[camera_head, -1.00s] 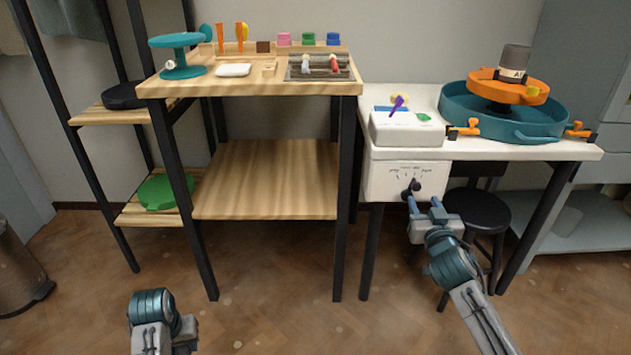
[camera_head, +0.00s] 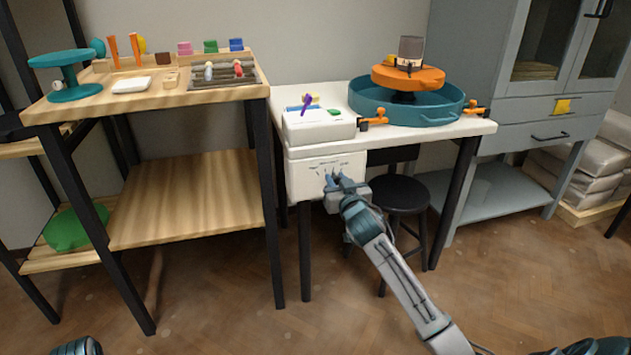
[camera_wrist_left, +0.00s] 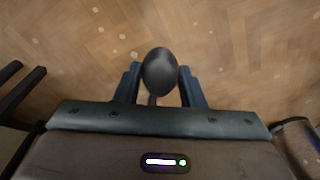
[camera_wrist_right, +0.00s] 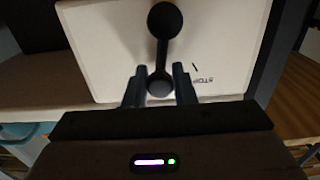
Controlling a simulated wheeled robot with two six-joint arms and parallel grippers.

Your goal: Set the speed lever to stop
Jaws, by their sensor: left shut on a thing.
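The speed lever shows in the right wrist view as a black ball knob (camera_wrist_right: 165,20) on a short stem with a round hub. It stands on a white control box (camera_head: 301,180), whose front has a printed scale; the right wrist view shows a STOP mark (camera_wrist_right: 205,80) right of the hub. My right gripper (camera_wrist_right: 158,82) is at the lever, its fingers apart on either side of the hub and lower stem. In the head view the gripper hides most of the lever. My left gripper (camera_wrist_left: 158,88) is shut on a dark egg-shaped thing (camera_wrist_left: 160,70) above the floor.
The white wheel table (camera_head: 465,128) carries a teal basin (camera_head: 420,113) with an orange wheel head. A black stool (camera_head: 400,194) stands under it, close to my right arm. A wooden bench (camera_head: 170,98) stands left, a grey cabinet (camera_head: 500,100) right. Floor in front is open.

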